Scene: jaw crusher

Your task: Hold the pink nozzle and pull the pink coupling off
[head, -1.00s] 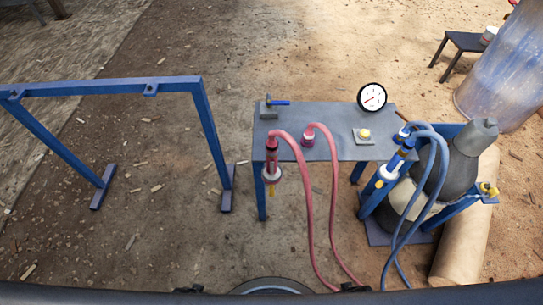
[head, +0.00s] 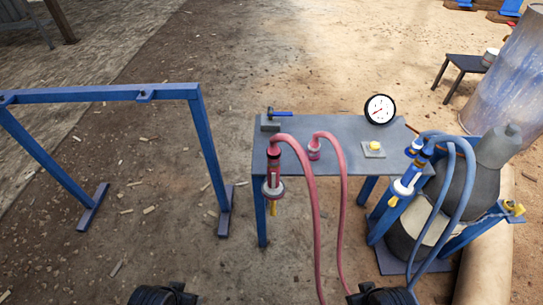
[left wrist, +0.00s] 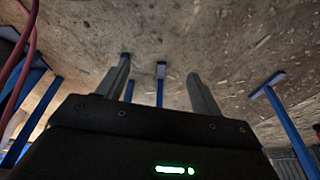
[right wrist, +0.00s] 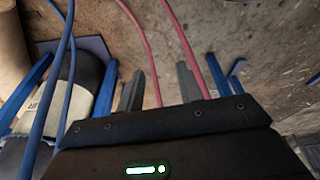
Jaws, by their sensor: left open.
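The pink nozzle (head: 273,186), with a white collar and yellow tip, hangs upright at the left front edge of the grey table. The dark red-pink coupling (head: 273,158) sits on top of it, joined to a pink hose (head: 308,190). Only dark parts of my arms show at the bottom of the head view, well short of the nozzle.
A second pink fitting (head: 314,151) stands there.

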